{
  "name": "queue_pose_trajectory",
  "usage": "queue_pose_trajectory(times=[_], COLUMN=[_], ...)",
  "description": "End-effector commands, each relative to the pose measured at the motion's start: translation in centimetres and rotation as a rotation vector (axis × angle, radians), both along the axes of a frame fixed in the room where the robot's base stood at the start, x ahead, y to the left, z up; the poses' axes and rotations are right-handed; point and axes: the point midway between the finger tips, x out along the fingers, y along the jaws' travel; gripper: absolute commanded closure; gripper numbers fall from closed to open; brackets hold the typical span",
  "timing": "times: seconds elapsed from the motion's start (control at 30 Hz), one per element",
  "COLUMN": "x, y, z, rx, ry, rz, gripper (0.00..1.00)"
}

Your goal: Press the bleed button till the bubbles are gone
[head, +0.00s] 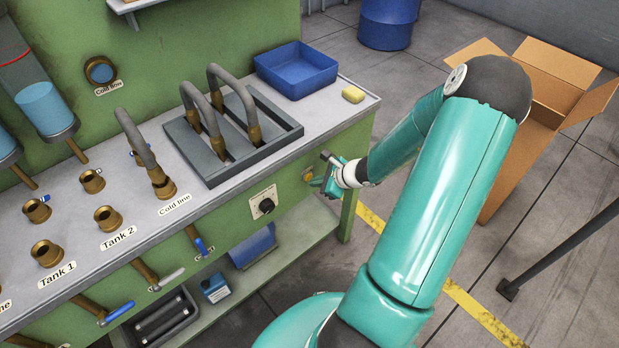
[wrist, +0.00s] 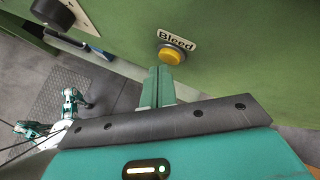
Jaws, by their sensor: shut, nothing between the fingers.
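The bleed button (wrist: 171,55) is a yellow round button in a metal ring on the green front panel, under a label reading "Bleed" in the wrist view. In the head view the button (head: 308,174) shows small on the bench's front, close to my gripper (head: 322,180). My gripper (wrist: 158,85) is shut and empty, its fingertips just below the button in the wrist picture. Whether the tips touch it I cannot tell. A glass cylinder with blue liquid (head: 45,105) stands at the left of the head view. I cannot make out bubbles in it.
A black knob (head: 266,205) on a white plate sits left of the button. Valve handles (head: 167,280) stick out of the bench front. An open cardboard box (head: 530,130) stands at the right.

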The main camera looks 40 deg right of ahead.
Motion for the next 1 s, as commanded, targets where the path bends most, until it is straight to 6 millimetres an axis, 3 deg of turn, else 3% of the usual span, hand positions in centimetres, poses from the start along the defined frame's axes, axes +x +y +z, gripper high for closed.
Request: queue_pose_trajectory(times=[0.53, 1.0], x=[-1.1, -5.2], y=[-0.1, -0.2], z=[0.0, 0.0], rx=[-0.001, -0.001], ry=[0.000, 0.000], rz=[-0.001, -0.002], gripper=[1.00, 1.00])
